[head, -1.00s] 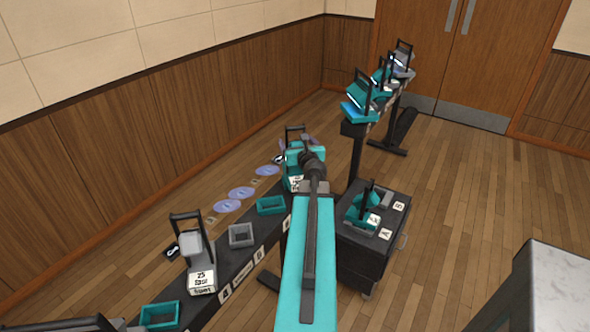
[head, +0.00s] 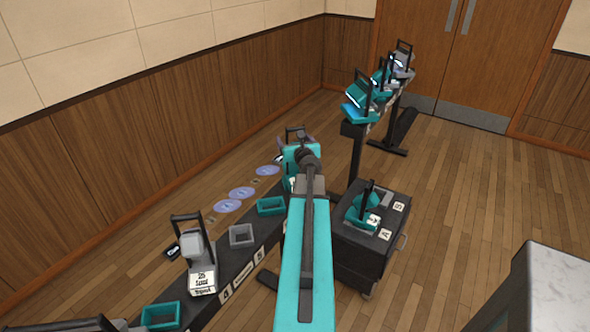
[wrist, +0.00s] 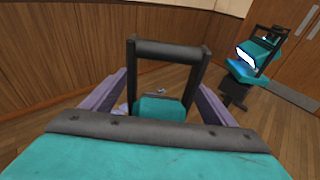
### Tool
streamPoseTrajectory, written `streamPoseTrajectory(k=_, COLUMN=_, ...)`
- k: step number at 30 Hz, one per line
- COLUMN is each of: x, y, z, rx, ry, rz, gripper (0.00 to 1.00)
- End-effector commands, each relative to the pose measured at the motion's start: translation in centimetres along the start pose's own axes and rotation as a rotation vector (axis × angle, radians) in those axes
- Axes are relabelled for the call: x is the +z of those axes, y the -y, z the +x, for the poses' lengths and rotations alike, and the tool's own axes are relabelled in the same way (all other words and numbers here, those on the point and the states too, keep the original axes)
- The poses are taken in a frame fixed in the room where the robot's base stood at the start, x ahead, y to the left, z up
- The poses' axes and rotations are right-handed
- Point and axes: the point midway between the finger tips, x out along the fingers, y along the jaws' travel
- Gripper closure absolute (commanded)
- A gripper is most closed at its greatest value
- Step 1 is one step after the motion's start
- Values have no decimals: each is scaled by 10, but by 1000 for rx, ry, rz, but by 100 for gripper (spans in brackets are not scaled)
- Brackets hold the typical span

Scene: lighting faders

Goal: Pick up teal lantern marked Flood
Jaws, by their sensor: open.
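A teal lantern with a dark upright handle stands at the far end of the long dark rail, largely hidden behind my arm in the head view; its handle (head: 296,131) shows there. In the wrist view the dark handle (wrist: 168,46) rises in the middle, with a teal body (wrist: 160,109) below it. My gripper (wrist: 160,92) is open, its purple fingers to the left and right of this lantern, with no grip on it visible. I cannot read this lantern's label, so I cannot tell if it says Flood.
A grey lantern (head: 199,266) stands nearer on the rail, beside teal and grey trays (head: 241,235). Another teal lantern (head: 364,209) sits on a dark cart (head: 362,248). Several lanterns (head: 360,97) stand on a far rail. A marble-topped block (head: 560,280) is at right.

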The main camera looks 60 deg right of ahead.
Motion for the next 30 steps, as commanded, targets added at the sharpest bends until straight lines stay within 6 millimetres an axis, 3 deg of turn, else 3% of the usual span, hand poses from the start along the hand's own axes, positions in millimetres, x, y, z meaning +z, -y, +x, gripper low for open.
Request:
streamPoseTrajectory(k=6, x=0, y=0, z=9, rx=0, ry=0, rz=-1, gripper=20)
streamPoseTrajectory(k=22, x=0, y=0, z=9, rx=0, ry=0, rz=-1, gripper=20)
streamPoseTrajectory(k=23, x=0, y=0, z=9, rx=0, ry=0, rz=-1, gripper=22)
streamPoseTrajectory(k=30, x=0, y=0, z=9, rx=0, ry=0, rz=-1, gripper=62)
